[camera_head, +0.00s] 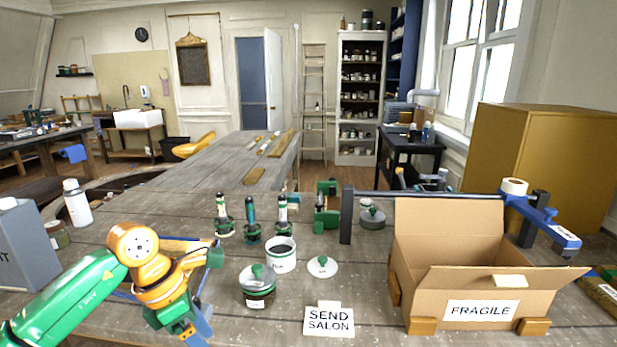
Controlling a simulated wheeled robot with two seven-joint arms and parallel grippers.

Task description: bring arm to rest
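My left arm (75,295), green with orange joints, comes in from the lower left over the near worktable (390,330). Its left gripper (192,332) points down near the front edge, at the bottom of the picture. The fingertips are small and partly cut off, so I cannot tell whether it is open or shut. Nothing is clearly seen held in it. A blue-edged frame or tray (205,284) shows behind the wrist, mostly hidden by the arm. My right gripper is not in view.
An open cardboard box (425,302) labelled FRAGILE stands at the right.

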